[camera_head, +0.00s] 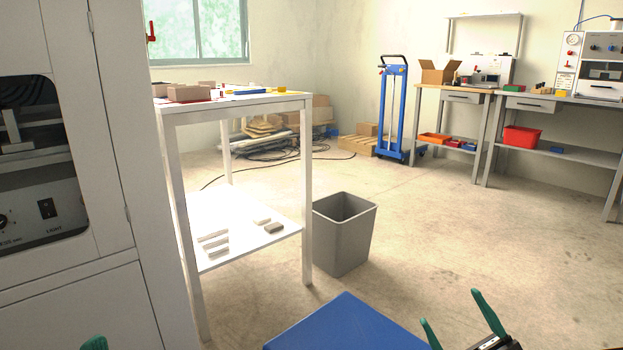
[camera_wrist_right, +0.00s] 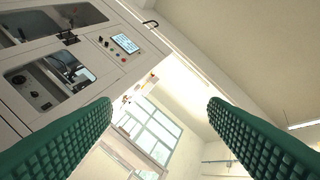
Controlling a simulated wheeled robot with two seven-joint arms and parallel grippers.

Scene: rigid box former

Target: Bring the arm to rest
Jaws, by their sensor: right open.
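My right gripper (camera_head: 450,307) is at the bottom right of the head view. Its two green fingers stand apart, and nothing is between them. In the right wrist view the fingers (camera_wrist_right: 160,104) are also wide apart and empty, facing the white machine, the window and the ceiling. Only a green fingertip of my left gripper (camera_head: 95,343) shows at the bottom left of the head view, in front of the white machine (camera_head: 120,305). The rest of the left gripper is out of frame, so its opening cannot be seen.
A blue surface (camera_head: 345,325) lies just left of my right gripper. A white table (camera_head: 235,105) with boxes on top and small blocks on its shelf stands beside the machine. A grey bin (camera_head: 343,235) is beside it. Workbenches (camera_head: 545,102) and a blue trolley (camera_head: 393,110) stand farther back. The floor between is open.

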